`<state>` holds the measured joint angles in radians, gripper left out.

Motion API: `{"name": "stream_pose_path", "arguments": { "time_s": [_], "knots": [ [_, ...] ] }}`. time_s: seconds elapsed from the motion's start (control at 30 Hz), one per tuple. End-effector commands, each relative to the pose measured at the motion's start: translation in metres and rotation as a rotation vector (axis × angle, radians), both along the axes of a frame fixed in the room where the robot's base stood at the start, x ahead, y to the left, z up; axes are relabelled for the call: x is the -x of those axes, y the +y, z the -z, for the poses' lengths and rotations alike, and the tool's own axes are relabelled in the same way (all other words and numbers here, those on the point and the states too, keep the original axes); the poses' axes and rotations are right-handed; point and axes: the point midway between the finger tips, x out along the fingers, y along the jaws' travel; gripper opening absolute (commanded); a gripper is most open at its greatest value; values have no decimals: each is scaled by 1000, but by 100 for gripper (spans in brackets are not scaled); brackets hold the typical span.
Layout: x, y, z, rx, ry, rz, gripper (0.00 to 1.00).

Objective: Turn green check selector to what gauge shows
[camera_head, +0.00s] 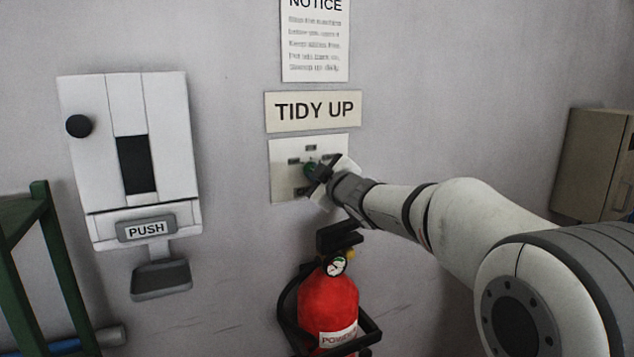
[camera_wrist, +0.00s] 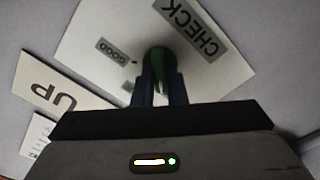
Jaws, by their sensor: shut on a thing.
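The green check selector (camera_head: 309,169) is a small knob on a pale plate (camera_head: 284,184) on the wall, under the "TIDY UP" sign. My gripper (camera_head: 317,171) is shut on the selector. In the wrist view the green selector (camera_wrist: 157,65) sits between the two fingers, and the plate shows the labels "CHECK" and "GOOD"; other labels are hidden or too small to read. The gauge (camera_head: 336,265) is a small round dial on top of the red fire extinguisher (camera_head: 327,300). Its needle is too small to read surely.
A white dispenser marked "PUSH" (camera_head: 146,229) hangs on the wall at the left, with a dark tray below. A green frame (camera_head: 50,240) stands at the far left. A beige box (camera_head: 590,155) is at the right. The extinguisher stands below my gripper.

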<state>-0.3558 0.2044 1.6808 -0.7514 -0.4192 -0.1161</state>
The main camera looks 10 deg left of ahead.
Motion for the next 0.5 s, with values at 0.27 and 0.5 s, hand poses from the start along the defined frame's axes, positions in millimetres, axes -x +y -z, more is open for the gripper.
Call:
{"name": "stream_pose_path", "arguments": {
  "time_s": [0.27, 0.5],
  "knots": [
    [0, 0, 0, 48, -36, 0, 0],
    [0, 0, 0, 55, -40, 0, 0]
  ]
}}
